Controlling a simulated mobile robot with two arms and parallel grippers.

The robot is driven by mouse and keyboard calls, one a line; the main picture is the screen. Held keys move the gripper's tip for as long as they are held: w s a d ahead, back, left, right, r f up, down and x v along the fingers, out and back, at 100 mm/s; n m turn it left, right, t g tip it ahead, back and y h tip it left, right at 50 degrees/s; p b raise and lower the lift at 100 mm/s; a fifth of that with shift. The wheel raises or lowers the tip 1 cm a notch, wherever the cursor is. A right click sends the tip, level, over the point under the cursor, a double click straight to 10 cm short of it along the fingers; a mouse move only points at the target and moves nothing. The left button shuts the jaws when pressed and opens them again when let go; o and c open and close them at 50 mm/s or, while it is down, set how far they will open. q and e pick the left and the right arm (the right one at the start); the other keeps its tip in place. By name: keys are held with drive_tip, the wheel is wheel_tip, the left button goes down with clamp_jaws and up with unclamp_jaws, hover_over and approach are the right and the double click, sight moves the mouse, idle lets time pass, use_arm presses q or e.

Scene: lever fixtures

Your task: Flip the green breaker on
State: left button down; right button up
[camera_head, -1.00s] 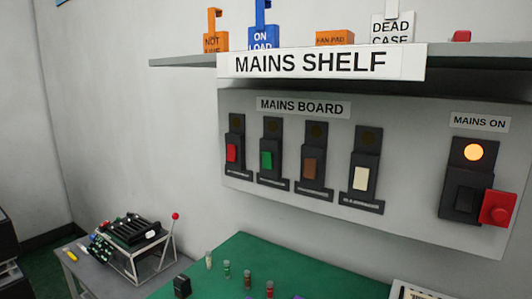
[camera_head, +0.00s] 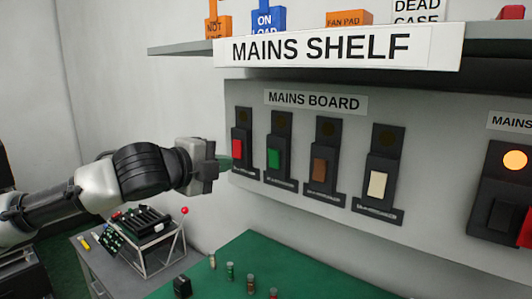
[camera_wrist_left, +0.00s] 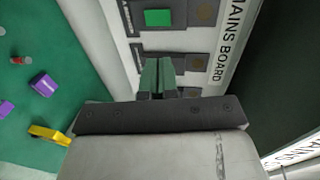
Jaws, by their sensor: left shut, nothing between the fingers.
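The green breaker (camera_head: 274,158) is the second from the left on the grey mains board, with a dark lamp above it. Its green face (camera_wrist_left: 158,17) also shows at the top of the left wrist view. My left gripper (camera_head: 225,163) is shut and empty, just left of the red breaker (camera_head: 237,148) and apart from the green one. In the left wrist view its closed fingers (camera_wrist_left: 158,75) point up toward the board and hide part of a breaker. My right gripper is not in view.
A brown breaker (camera_head: 319,171) and a cream breaker (camera_head: 377,185) stand to the right. An orange lamp (camera_head: 515,160) glows at the far right. The mains shelf (camera_head: 190,48) overhangs the board. A green bench top (camera_head: 255,260) with small parts lies below.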

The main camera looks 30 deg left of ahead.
sight(271, 151)
use_arm(q)
drive_tip(key=p+x, duration=0.1)
drive_tip(key=x, duration=0.3)
drive_tip(key=p+x, duration=0.2)
drive_tip(key=x, duration=0.3)
drive_tip(key=r+p+x, duration=0.1)
drive_tip(key=p+x, duration=0.1)
drive_tip(key=x, duration=0.3)
drive_tip(key=r+p, duration=0.1)
drive_tip(key=p, duration=0.2)
drive_tip(key=shift+w, duration=0.25)
drive_tip(key=shift+f+g, duration=0.3)
drive_tip(key=shift+f, duration=0.05)
